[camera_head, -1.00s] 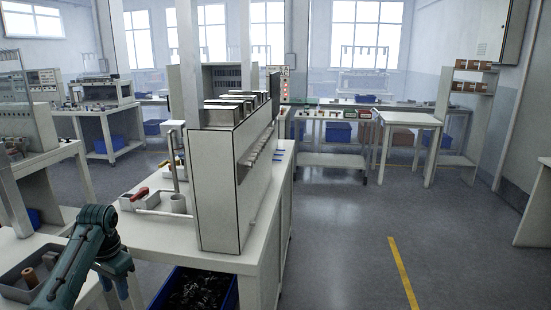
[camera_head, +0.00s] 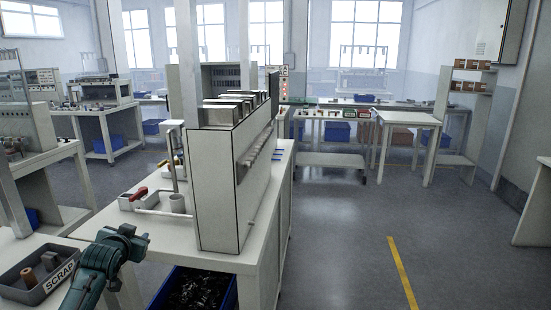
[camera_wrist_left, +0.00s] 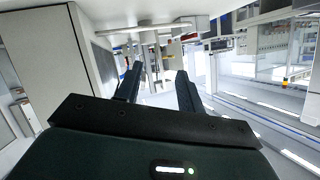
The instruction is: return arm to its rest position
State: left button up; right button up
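My left arm (camera_head: 100,266), teal and dark, rises from the bottom left of the head view. Its bent joint is beside the near corner of the white bench. In the left wrist view my left gripper (camera_wrist_left: 158,82) shows two black fingers spread apart with nothing between them, so it is open and empty. The room beyond appears tilted and upside down in that view. I cannot make out the gripper's fingers in the head view. My right gripper is in neither view.
A grey tray (camera_head: 70,287) labelled SCRAP holds a brown cylinder (camera_head: 28,277) and a darker piece, left of my arm. The white bench (camera_head: 150,235) carries a tall cabinet (camera_head: 216,190). A blue bin (camera_head: 232,300) of black parts sits below. The floor at right is clear.

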pick_arm(q)
notch_tip(320, 180, up, 5)
jog(key=w+t, duration=0.1)
jog(key=t, duration=0.2)
jog(key=s+d+f+m+g+h, duration=0.1)
jog(key=s+d+f+g+h, duration=0.1)
jog(key=s+d+f, duration=0.7)
jog(key=s+d+f+g+h, duration=0.15)
jog(key=s+d+f, duration=0.45)
jog(key=s+f, duration=0.6)
jog(key=s+d+f+g+h, duration=0.1)
jog(key=s+d+f, duration=0.1)
jog(key=s, duration=0.7)
jog(key=s+d+f+g+h, duration=0.1)
jog(key=s+d+f, duration=0.2)
jog(key=s, duration=0.6)
jog(key=shift+s+d+f+n+g, duration=0.2)
jog(key=shift+d+f+n+g, duration=0.15)
jog(key=shift+d, duration=0.75)
